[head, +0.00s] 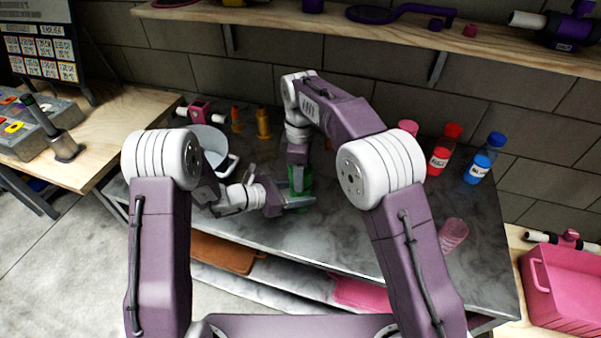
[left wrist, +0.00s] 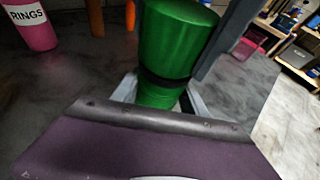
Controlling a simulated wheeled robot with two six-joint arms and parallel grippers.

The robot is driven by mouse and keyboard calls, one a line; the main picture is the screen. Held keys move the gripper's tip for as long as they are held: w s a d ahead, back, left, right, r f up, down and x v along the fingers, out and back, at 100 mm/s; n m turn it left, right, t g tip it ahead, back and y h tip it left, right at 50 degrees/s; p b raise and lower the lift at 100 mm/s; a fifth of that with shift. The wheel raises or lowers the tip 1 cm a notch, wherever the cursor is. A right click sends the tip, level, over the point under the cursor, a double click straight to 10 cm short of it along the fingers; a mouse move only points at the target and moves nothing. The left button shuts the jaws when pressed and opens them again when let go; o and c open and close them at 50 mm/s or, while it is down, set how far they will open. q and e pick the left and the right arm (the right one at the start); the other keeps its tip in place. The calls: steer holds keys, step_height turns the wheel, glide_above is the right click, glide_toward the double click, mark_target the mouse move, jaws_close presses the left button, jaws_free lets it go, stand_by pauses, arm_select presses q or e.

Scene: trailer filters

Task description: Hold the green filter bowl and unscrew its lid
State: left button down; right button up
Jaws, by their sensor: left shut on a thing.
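The green filter bowl (head: 307,182) stands upright on the dark grey worktop, partly hidden by my grippers. In the left wrist view its wide green lid (left wrist: 178,38) sits above a dark ring, with the narrower green bowl (left wrist: 158,97) below. My left gripper (head: 299,199) reaches in from the left and is shut on the bowl, one finger on each side. My right gripper (head: 298,168) points down from above at the lid. A grey bar, probably one of its fingers, shows beside the lid in the left wrist view; its opening is hidden.
A red bottle (head: 444,150), a blue bottle (head: 485,158) and a pink cup (head: 453,234) are at the right. A shelf (head: 400,38) overhangs the back. The front worktop is mostly clear.

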steer(key=shift+r, duration=0.1)
stand_by(0.3)
steer(key=shift+r, duration=1)
steer(key=shift+r, duration=2)
arm_select(q)
steer(key=c, duration=0.5)
jaws_free()
